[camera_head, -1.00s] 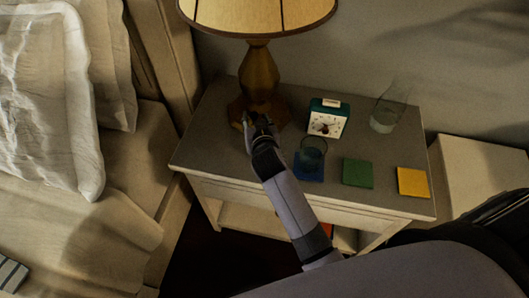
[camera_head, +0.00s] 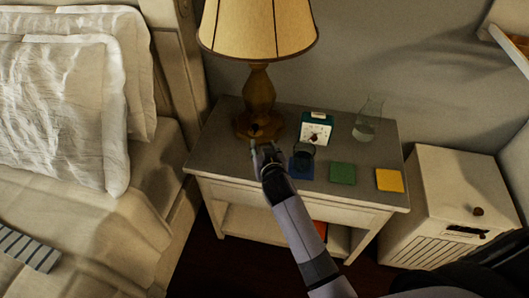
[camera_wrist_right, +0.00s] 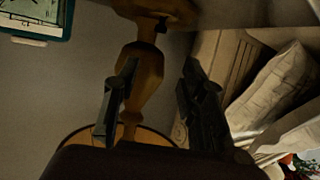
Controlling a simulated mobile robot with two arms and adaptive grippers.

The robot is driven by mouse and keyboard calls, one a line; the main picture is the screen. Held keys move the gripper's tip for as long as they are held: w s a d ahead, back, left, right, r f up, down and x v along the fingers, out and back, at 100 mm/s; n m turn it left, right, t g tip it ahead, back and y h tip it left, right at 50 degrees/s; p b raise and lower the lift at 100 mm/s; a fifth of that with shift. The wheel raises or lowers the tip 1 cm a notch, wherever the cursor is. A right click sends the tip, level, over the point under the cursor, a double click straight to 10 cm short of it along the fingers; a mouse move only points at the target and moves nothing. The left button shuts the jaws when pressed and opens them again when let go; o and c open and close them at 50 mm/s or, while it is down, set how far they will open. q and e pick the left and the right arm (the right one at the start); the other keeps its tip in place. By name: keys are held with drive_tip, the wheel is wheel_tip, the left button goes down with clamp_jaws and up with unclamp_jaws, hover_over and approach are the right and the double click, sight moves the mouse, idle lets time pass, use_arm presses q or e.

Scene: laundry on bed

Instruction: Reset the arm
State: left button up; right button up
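My right arm reaches from the bottom of the head view to the nightstand (camera_head: 225,150). Its gripper (camera_head: 262,148) is over the front part of the top, just in front of the lamp (camera_head: 259,90) base. In the right wrist view my right gripper (camera_wrist_right: 160,66) has its two dark fingers spread apart with nothing held between them. The wooden lamp stem (camera_wrist_right: 143,80) shows beyond the fingers, and I see no contact. My left gripper is not in view.
The bed (camera_head: 100,235) is left, a white cabinet (camera_head: 450,190) right.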

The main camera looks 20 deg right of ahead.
drive_tip(key=shift+f, duration=0.1)
idle(0.4)
drive_tip(key=s+f+n+g+y, duration=0.15)
drive_tip(key=s+g, duration=0.35)
drive_tip(key=s, duration=1.2)
drive_tip(key=s+f+n+g+y, duration=0.15)
drive_tip(key=s+g, duration=0.35)
drive_tip(key=s, duration=1.1)
wheel_tip(320, 180, down, 26)
drive_tip(key=s+n+g, duration=0.1)
drive_tip(key=s, duration=0.1)
drive_tip(key=s+d+f+g, duration=0.1)
drive_tip(key=s+d+f, duration=0.2)
drive_tip(key=s+f, duration=1.3)
drive_tip(key=shift+s+d+f+h, duration=0.15)
drive_tip(key=shift+s+h, duration=0.15)
drive_tip(key=shift+s, duration=0.15)
